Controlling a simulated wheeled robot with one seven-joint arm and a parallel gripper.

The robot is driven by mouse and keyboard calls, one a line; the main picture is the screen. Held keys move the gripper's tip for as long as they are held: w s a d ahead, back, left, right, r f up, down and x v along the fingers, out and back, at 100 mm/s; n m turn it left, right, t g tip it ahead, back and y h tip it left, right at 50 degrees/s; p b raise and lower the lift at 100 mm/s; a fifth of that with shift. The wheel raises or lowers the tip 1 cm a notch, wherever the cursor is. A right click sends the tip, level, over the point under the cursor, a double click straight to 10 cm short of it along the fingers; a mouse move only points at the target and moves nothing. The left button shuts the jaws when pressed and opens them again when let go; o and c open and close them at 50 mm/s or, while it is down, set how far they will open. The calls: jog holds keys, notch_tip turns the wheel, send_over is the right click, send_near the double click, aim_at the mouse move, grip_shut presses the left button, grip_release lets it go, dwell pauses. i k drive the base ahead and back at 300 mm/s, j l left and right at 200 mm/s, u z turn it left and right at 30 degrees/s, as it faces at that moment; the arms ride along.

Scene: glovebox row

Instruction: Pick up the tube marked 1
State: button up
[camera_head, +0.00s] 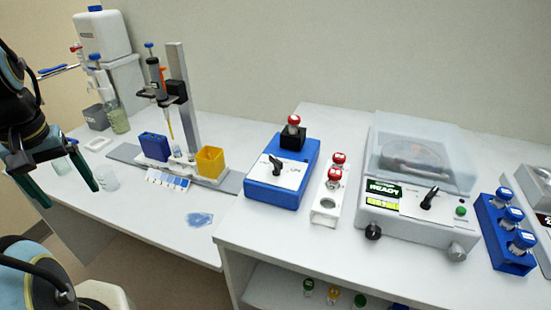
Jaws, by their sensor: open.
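Three red-capped tubes are in view. One tube (293,129) stands upright in the black top of a blue mixer (268,192). Two more, a rear tube (338,162) and a front tube (333,178), stand in a white rack (322,219) with an empty hole in front. Blue-capped tubes (513,216) stand in a blue rack (486,226) at the far right. Cap marks are too small to read, so I cannot tell which tube is marked 1. My gripper (70,197) is open, its green fingers pointing down at the far left, well apart from all these tubes.
A centrifuge (410,195) with a clear lid stands right of the white rack. A pipette stand (184,100), a yellow box (209,161) and a small beaker (106,178) occupy the lower left bench. Capped vials (333,295) sit on the shelf below.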

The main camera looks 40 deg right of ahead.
aim_at(294, 122)
jog(key=j+z, duration=0.15)
jog(key=z, duration=0.35)
jog(key=k+j+z, duration=0.1)
jog(key=z, duration=0.35)
